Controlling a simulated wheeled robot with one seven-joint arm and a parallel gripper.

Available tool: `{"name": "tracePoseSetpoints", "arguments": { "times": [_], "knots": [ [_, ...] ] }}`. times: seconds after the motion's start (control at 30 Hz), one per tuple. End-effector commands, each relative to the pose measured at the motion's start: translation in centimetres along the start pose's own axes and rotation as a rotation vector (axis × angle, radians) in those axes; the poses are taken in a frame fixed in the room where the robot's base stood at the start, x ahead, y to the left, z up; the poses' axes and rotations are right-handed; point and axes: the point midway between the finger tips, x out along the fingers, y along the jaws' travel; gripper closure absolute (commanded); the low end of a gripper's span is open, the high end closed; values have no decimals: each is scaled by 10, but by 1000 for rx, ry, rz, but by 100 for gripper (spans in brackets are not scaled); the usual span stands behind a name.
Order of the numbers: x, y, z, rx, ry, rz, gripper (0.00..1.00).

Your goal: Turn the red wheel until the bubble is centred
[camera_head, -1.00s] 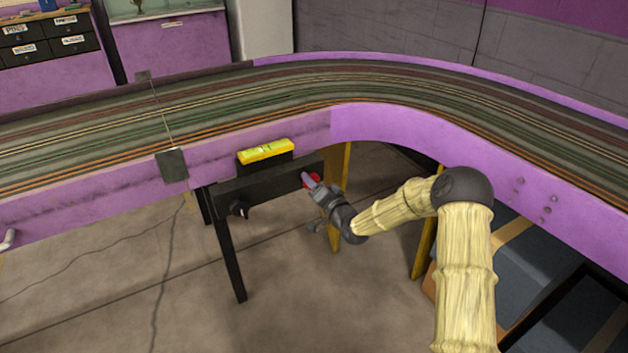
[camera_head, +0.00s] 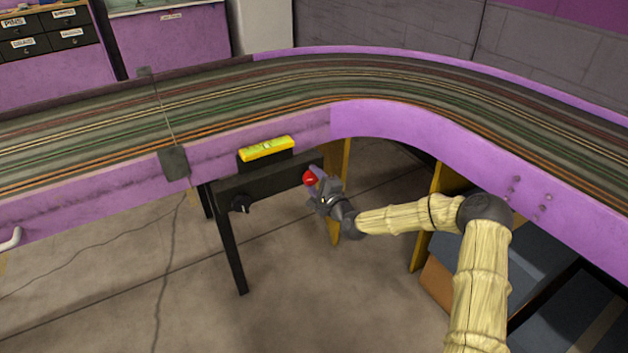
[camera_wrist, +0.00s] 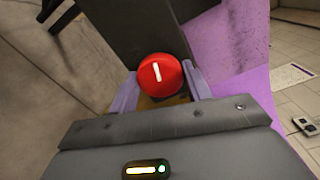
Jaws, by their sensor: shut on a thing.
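The red wheel (camera_head: 310,178) is at the right end of a black stand (camera_head: 265,186) under the track's edge. In the wrist view the red wheel (camera_wrist: 160,75) shows a white line, tilted slightly from upright. My gripper (camera_head: 317,182) is shut on the red wheel, one finger on each side of it in the wrist view (camera_wrist: 161,92). A yellow level (camera_head: 267,149) lies on top of the stand. Its bubble is too small to place surely.
A black knob (camera_head: 240,204) is on the left of the stand's front. The purple-sided slot track (camera_head: 400,118) curves above and behind. Yellow posts (camera_head: 428,215) stand under it at the right. The floor in front is clear.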

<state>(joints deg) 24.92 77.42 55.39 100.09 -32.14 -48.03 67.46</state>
Motion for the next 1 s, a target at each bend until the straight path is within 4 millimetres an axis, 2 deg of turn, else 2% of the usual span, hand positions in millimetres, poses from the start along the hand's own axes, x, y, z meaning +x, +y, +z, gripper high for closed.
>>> {"name": "tracePoseSetpoints", "arguments": {
  "times": [0.2,0.4,0.9,0.93,1.0],
  "knots": [
    [-1,2,-4,152,7,2,74],
    [-1,2,-4,229,7,1,74],
    [-1,2,-4,255,7,3,74],
    [-1,2,-4,255,7,3,49],
    [-1,2,-3,255,6,2,36]
  ]
}}
